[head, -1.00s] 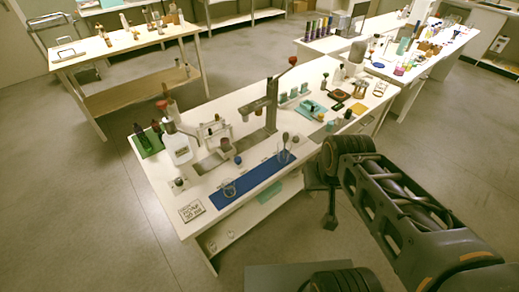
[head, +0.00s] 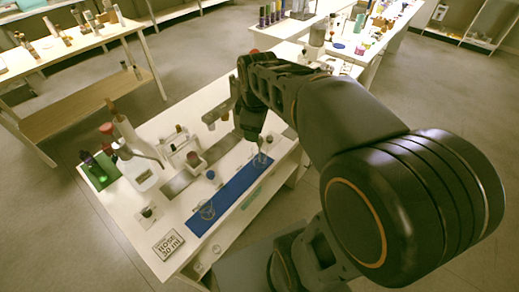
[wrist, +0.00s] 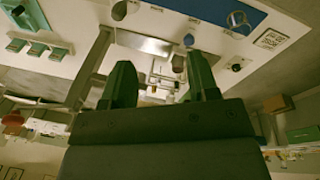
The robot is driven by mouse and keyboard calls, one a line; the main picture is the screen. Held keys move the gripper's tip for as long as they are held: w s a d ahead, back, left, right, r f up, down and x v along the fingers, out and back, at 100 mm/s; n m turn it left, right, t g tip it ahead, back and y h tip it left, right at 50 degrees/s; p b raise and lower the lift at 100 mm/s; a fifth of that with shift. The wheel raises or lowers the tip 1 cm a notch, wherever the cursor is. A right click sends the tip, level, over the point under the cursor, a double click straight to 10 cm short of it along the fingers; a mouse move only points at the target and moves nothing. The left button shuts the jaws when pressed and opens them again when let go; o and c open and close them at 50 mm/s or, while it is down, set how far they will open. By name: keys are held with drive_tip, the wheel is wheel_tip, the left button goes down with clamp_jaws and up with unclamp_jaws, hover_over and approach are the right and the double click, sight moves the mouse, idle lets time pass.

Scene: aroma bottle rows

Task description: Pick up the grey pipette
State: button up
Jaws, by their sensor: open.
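A blue mat (head: 231,193) lies along the table's front edge. A clear glass beaker (head: 262,160) stands at its far end, with a thin stem rising from it. I cannot make out the grey pipette's bulb clearly beside my arm. My gripper shows in the wrist view (wrist: 160,64) with its two dark green fingers apart and nothing between them. In the head view the end of my arm is just left of and above that beaker. The mat also shows at the top of the wrist view (wrist: 205,9).
A second glass beaker (head: 207,210) stands at the mat's near end. A small blue-topped piece (head: 211,175), a squeeze bottle (head: 140,168), a green rack (head: 100,173) and a label card (head: 168,245) stand around it. A metal stand is partly behind my arm.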

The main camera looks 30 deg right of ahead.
drive_tip(key=w+d+f+n+g+b, duration=0.1)
drive_tip(key=w+d+f+n+g, duration=0.1)
drive_tip(key=w+d+n, duration=0.5)
drive_tip(key=f+n, duration=0.1)
drive_tip(key=f, duration=0.1)
drive_tip(key=a+f+n, duration=0.1)
drive_tip(key=f, duration=0.1)
drive_tip(key=a+f+n, duration=0.1)
drive_tip(key=f, duration=0.2)
drive_tip(key=shift+w+f+b, duration=0.1)
drive_tip(key=shift+w+b, duration=0.2)
drive_tip(key=shift+w, duration=0.05)
drive_tip(key=shift+w+d+f, duration=0.1)
drive_tip(key=shift+f, duration=1.4)
drive_tip(key=shift+w+f, duration=0.1)
drive_tip(key=shift+f, duration=1.4)
drive_tip(key=c, duration=0.7)
